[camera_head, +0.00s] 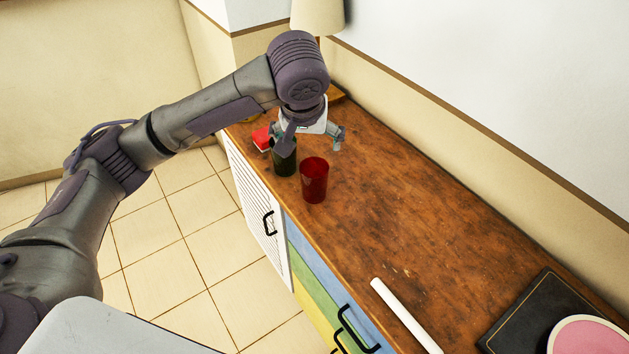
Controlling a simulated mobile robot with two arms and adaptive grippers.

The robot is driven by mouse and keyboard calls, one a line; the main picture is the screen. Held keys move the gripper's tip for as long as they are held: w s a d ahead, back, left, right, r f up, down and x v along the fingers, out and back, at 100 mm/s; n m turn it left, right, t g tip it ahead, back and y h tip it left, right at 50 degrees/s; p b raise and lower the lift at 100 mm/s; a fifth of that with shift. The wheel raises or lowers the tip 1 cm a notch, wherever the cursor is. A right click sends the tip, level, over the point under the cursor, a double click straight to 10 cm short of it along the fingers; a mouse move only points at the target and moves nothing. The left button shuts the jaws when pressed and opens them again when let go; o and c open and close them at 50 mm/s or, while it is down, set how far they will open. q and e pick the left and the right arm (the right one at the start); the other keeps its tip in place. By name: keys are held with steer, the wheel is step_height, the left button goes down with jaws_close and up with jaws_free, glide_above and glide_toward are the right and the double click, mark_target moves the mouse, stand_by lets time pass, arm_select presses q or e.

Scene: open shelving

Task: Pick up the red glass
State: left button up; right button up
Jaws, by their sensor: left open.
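The red glass (314,180) stands upright on the wooden top of a cabinet (390,220). A dark green glass (285,163) stands just behind it to the left, partly hidden by my left gripper. My left gripper (311,146) is open, with its fingers spread above and behind the red glass. One finger overlaps the green glass in the picture; I cannot tell whether they touch. The gripper holds nothing. My right gripper is not in view.
A small red object (261,138) lies behind the green glass. A lamp (318,15) stands at the far end. A white stick (405,315), a dark book (520,310) and a pink round item (588,338) lie nearer. The middle of the top is clear.

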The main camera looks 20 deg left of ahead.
arm_select(q)
glide_toward(314, 168)
steer(key=f, duration=0.2)
steer(key=shift+s+p+x, duration=0.2)
steer(key=shift+p+x, duration=0.35)
steer(key=shift+x, duration=1.9)
steer(key=shift+d, duration=0.2)
steer(key=c, duration=1.8)
